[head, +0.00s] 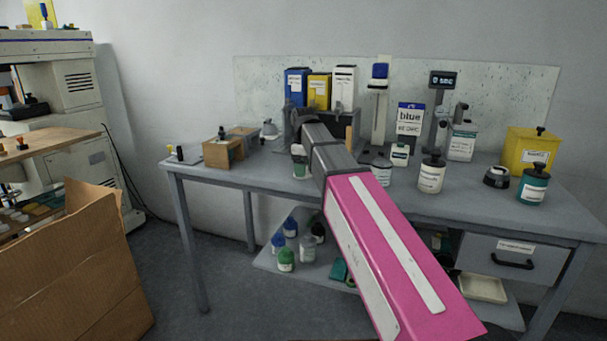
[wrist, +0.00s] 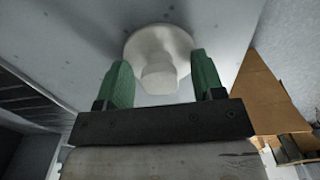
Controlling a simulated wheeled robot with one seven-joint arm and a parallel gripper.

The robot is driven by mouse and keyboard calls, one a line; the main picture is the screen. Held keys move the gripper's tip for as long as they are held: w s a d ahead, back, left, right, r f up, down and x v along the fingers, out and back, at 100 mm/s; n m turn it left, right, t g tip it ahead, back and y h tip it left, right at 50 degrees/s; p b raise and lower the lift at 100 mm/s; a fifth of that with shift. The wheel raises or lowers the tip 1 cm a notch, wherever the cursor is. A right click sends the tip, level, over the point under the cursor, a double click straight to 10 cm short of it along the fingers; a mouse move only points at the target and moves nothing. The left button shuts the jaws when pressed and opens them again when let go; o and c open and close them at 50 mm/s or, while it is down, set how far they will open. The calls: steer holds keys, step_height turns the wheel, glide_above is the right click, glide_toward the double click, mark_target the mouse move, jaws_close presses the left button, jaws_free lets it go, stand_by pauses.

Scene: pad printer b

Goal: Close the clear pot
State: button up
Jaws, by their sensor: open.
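In the wrist view, a pale round piece with a blunt knob (wrist: 158,62) lies beyond my fingers, apparently a lid. My gripper (wrist: 160,85) is open, its two green fingers on either side of the knob; I cannot tell whether they touch it. In the head view, my dark wrist reaches over the left middle of the bench and largely hides the gripper. I cannot read which is the clear pot.
The grey bench (head: 225,177) has a wooden block (head: 222,153) at left. A cardboard box (head: 75,275) stands at front left. Bottles sit on the lower shelf.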

steer(key=c, duration=1)
steer(key=shift+r, duration=0.2)
